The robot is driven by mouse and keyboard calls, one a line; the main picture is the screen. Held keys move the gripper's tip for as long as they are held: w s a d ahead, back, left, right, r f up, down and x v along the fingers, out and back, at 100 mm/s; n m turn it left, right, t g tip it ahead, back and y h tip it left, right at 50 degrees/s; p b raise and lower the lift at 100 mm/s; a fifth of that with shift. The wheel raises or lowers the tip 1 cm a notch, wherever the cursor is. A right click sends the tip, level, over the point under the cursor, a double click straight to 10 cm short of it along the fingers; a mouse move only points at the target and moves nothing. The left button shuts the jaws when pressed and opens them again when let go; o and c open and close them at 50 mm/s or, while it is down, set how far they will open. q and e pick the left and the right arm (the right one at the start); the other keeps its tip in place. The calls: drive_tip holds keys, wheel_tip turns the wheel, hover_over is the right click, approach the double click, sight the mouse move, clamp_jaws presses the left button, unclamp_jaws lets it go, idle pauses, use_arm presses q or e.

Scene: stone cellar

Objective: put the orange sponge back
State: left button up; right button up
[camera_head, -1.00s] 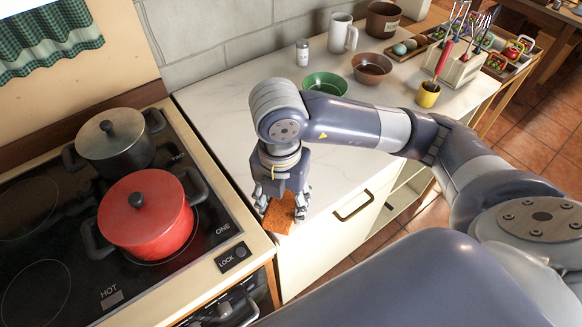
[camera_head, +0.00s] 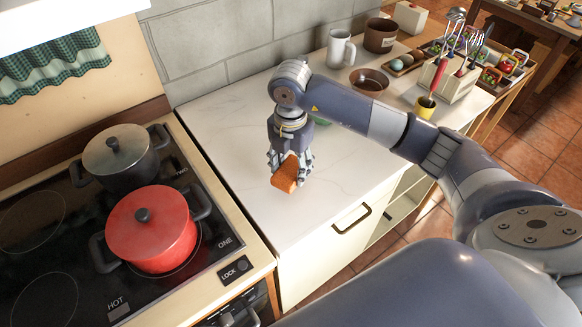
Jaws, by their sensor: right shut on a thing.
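The orange sponge (camera_head: 285,177) is a small brown-orange block. It is in the fingers of my right gripper (camera_head: 291,166), above the white countertop (camera_head: 235,125) between the stove and the cabinet's front edge. My right gripper is shut on it and points down, and the sponge looks tilted. How far it is above the counter is hard to tell. My left gripper is out of view.
A red pot (camera_head: 150,240) and a dark pot (camera_head: 118,152) stand on the black stove at left. A mostly hidden green bowl (camera_head: 322,121), a brown bowl (camera_head: 369,80), a white mug (camera_head: 340,47) and a yellow cup (camera_head: 425,107) are further back. The counter's left part is clear.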

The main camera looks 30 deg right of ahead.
sight(291, 167)
drive_tip(key=shift+w+d, duration=0.25)
drive_tip(key=shift+w, duration=0.05)
drive_tip(key=shift+w+f, duration=0.1)
drive_tip(key=shift+f, duration=0.1)
wheel_tip(291, 167, down, 2)
drive_tip(key=shift+f+p, duration=0.15)
drive_tip(key=shift+p, duration=0.65)
drive_tip(key=shift+f, duration=0.6)
drive_tip(key=o, duration=0.9)
drive_tip(key=shift+o, duration=0.2)
